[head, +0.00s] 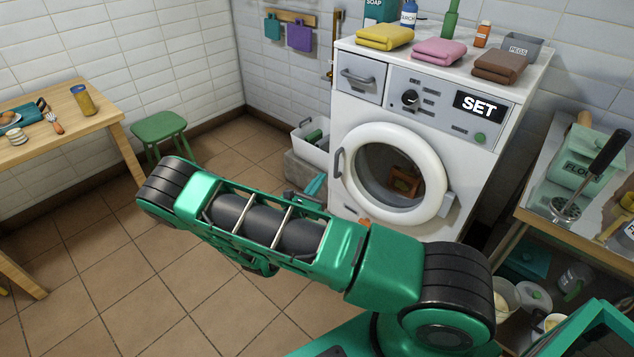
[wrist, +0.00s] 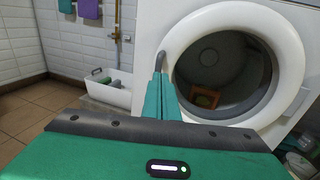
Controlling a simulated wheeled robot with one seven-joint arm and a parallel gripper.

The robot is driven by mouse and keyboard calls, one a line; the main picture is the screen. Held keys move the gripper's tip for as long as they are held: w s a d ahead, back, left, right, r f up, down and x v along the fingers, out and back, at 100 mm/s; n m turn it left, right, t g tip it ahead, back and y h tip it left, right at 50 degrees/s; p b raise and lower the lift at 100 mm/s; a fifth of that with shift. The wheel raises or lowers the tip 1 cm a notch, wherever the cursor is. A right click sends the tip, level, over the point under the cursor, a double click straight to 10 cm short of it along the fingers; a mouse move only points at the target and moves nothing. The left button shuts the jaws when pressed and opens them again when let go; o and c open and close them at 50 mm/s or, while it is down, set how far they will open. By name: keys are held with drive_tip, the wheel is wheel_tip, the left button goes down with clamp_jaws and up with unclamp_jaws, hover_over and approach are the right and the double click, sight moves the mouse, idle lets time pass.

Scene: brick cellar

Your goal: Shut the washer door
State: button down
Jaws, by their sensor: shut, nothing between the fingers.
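The white washer (head: 352,112) stands against the back wall. Its round door (head: 436,160) has a thick white rim and dark glass, with a grey handle (head: 338,163) on the left and a hinge (head: 447,204) on the right. The door lies near the front panel; I cannot tell if a narrow gap is left. My gripper (head: 318,184) is shut and empty, low and left of the door. In the wrist view its teal fingertips (wrist: 161,76) point up just below the handle (wrist: 162,61), beside the rim (wrist: 185,40); contact is unclear. A brown-orange item shows behind the glass.
A green stool (head: 160,128) and wooden table (head: 95,125) are farther left. A cluttered bench (head: 535,215) is close on the right. Folded towels (head: 438,50) lie on the washer. The tiled floor at left is clear.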

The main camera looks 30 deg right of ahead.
sight(336, 157)
drive_tip(key=x, duration=1.1)
drive_tip(key=shift+w+d, duration=0.1)
drive_tip(key=shift+x, duration=1.25)
drive_tip(key=shift+s+a, duration=0.25)
drive_tip(key=shift+a, duration=0.25)
drive_tip(key=w+a+v, duration=0.1)
drive_tip(key=v, duration=1.2)
drive_tip(key=s+d+r+m+g+y, duration=0.4)
drive_tip(key=s+d+r+m+g, duration=0.75)
drive_tip(key=s+m, duration=0.5)
drive_tip(key=s+a+r+m+y, duration=0.3)
drive_tip(key=s+r+m, duration=0.2)
drive_tip(key=s, duration=0.2)
drive_tip(key=s+a+r+m+t+y, duration=0.1)
drive_tip(key=s+a+r+m+y, duration=0.2)
drive_tip(key=s, duration=0.5)
drive_tip(key=s+a+r+m+y, duration=0.3)
drive_tip(key=s+r+m+y, duration=0.1)
drive_tip(key=s+r+m, duration=0.3)
drive_tip(key=shift+s+y, duration=0.4)
drive_tip(key=shift+s, duration=0.35)
